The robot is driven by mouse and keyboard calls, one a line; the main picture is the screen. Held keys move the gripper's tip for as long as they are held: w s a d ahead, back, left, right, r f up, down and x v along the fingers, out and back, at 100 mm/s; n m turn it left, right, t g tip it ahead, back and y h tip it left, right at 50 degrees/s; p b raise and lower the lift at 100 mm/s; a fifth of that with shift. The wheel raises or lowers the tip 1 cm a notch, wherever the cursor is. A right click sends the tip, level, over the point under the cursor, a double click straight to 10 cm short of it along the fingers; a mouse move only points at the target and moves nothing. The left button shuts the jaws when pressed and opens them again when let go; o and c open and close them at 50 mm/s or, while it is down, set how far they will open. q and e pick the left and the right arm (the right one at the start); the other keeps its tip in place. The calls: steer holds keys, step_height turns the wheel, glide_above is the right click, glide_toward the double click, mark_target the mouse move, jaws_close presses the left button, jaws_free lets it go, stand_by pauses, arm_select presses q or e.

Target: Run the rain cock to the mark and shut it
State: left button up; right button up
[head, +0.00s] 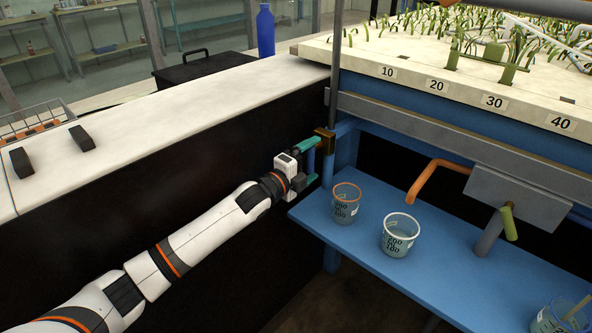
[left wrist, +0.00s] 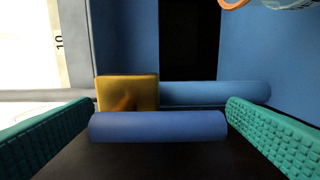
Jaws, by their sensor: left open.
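The rain cock has a brass body (head: 324,137) at the end of the grey rail, on a vertical grey pipe. In the left wrist view its yellow-brass block (left wrist: 127,91) is at the centre left, with a blue bar handle (left wrist: 157,126) lying level in front of it. My left gripper (head: 309,160) is at the cock. Its teal pads stand apart on both sides of the blue handle, with a visible gap at the right end. I cannot make out a mark on the cock. My right gripper is not in view.
Two beakers (head: 346,205) (head: 398,237) stand on the blue shelf (head: 360,262), close to my left gripper. An orange spout (head: 436,172) and a green-handled tap (head: 509,224) are to the right. A numbered plant bed (head: 420,75) is above. The white-topped counter (head: 190,95) lies left.

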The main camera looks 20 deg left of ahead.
arm_select(q)
steer(key=p+v, duration=0.1)
steer(key=v, duration=1)
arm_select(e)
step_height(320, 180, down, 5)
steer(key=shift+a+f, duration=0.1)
